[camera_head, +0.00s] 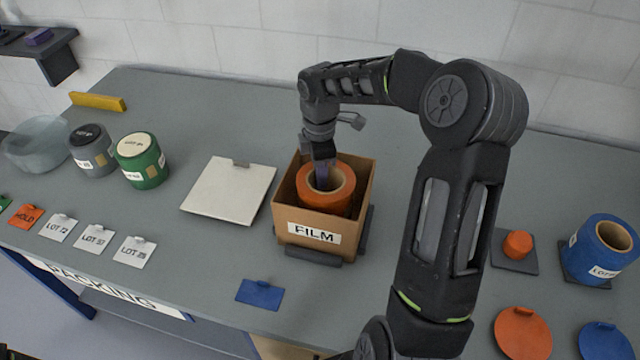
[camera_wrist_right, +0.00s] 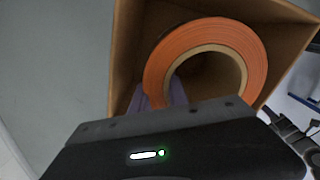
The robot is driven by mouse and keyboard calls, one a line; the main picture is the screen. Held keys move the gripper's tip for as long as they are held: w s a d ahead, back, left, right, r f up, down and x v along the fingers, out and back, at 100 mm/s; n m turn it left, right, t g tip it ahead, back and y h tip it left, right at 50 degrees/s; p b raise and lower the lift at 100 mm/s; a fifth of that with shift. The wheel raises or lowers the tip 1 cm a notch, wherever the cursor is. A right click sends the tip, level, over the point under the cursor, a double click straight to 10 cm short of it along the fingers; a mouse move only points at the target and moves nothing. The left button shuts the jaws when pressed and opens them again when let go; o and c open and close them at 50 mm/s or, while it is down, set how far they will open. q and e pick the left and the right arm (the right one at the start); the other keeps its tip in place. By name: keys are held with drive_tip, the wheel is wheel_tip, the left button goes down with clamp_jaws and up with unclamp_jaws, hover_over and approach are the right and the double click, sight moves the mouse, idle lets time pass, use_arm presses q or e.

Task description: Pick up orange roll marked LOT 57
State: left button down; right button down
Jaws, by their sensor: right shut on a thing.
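An orange roll (camera_head: 338,198) with a pale core stands inside an open cardboard box (camera_head: 290,232) labelled FILM. Its lot mark does not show in either view. In the right wrist view the roll (camera_wrist_right: 255,50) sits within the box walls, its core opening toward the camera. My right gripper (camera_head: 322,178) reaches down into the box from above and is shut on the roll's wall at its left side, with a purple finger in view. The other finger is largely hidden. My left gripper is not in view.
A white square lid (camera_head: 228,190) lies left of the box. A green roll (camera_head: 141,160), a grey roll (camera_head: 92,150) and a glass bowl (camera_head: 38,143) stand farther left. A blue roll (camera_head: 602,250) stands at right. Several tags lie along the front edge.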

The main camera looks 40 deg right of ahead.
wheel_tip(320, 180, up, 14)
drive_tip(key=shift+f+b, duration=0.25)
drive_tip(key=shift+b, duration=0.05)
idle(0.6)
